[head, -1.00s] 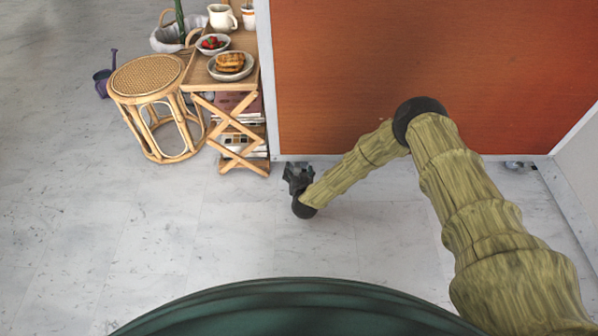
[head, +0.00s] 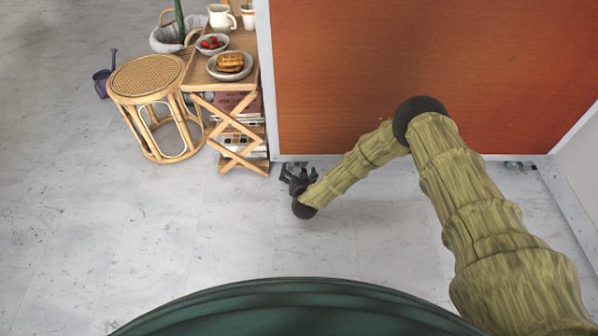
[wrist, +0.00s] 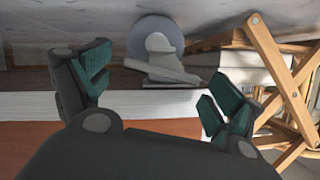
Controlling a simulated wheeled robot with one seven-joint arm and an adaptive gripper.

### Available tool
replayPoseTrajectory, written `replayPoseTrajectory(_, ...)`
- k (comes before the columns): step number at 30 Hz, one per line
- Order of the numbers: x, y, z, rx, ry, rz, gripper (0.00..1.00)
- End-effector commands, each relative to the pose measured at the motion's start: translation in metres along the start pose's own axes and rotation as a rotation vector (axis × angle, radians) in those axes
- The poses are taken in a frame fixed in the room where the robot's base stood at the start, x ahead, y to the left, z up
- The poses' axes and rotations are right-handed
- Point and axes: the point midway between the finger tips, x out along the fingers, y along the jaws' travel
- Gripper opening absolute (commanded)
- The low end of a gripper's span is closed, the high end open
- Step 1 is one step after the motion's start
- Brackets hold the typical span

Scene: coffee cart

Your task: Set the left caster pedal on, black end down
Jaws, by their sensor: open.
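The left caster shows in the wrist view as a round blue-grey wheel (wrist: 143,28) with a light grey bracket. A pale grey pedal-like plate (wrist: 170,68) sticks out from it towards my gripper. I cannot make out a black end or tell how the pedal is set. My gripper (wrist: 153,88) is open and empty, its dark green-padded fingers spread either side of the caster and short of it. In the head view my gripper (head: 293,173) is low by the cart's lower left corner and mostly hides that caster.
The orange cart panel (head: 400,60) stands just behind my gripper. A wooden folding stand (head: 238,135) with food and books is close on the left, and its crossed legs (wrist: 272,60) show beside my gripper. A rattan stool (head: 150,80) stands farther left. The front floor is clear.

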Motion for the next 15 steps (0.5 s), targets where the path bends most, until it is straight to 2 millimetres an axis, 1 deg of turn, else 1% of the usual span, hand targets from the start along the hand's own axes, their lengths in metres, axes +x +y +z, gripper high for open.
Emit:
replayPoseTrajectory(5,-0.019,0.000,0.000,-0.001,-0.002,-0.001,0.93)
replayPoseTrajectory(15,-0.080,0.000,0.000,0.000,-0.002,-0.001,0.93)
